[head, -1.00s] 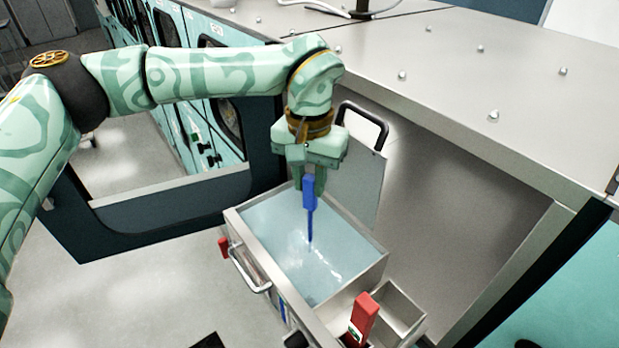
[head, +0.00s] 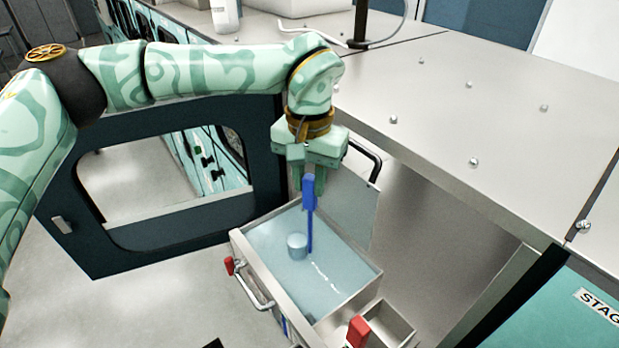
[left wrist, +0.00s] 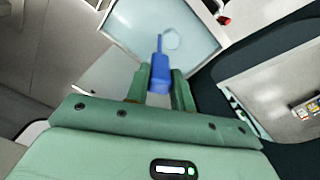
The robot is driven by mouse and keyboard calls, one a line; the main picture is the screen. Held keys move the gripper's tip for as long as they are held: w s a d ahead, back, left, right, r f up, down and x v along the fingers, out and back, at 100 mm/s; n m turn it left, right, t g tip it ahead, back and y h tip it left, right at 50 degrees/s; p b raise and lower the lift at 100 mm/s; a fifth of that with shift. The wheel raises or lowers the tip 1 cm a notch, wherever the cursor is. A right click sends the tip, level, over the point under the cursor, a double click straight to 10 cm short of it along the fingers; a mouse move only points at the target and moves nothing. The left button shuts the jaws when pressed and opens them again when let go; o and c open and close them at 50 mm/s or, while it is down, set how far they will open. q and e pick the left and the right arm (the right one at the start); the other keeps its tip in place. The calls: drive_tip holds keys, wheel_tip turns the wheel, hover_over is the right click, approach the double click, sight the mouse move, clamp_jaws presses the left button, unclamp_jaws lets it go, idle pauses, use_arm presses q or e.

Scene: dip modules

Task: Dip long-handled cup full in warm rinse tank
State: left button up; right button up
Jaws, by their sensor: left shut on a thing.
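The long-handled cup has a blue handle (head: 309,200) and a small pale bowl (head: 297,246). My left gripper (head: 308,190) is shut on the top of the handle, which hangs almost straight down. The bowl shows within the outline of the open rinse tank (head: 350,298), which holds pale blue water (head: 325,285). I cannot tell whether the bowl touches the water or how full it is. In the left wrist view the handle (left wrist: 159,72) sits between the fingers, with the bowl (left wrist: 171,39) over the water. My right gripper is not in view.
A raised lid (head: 345,205) stands behind the tank. A red-handled thing (head: 358,330) sits in a small side bin (head: 392,330) at the front right. A steel counter (head: 470,120) lies to the right, and an open dark door frame (head: 110,250) to the left.

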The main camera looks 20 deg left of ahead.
use_arm(q)
drive_tip(key=shift+r+p, duration=1.4)
drive_tip(key=shift+r, duration=0.35)
drive_tip(key=shift+r+p, duration=0.9)
drive_tip(key=shift+r, duration=0.4)
drive_tip(key=shift+f, duration=0.1)
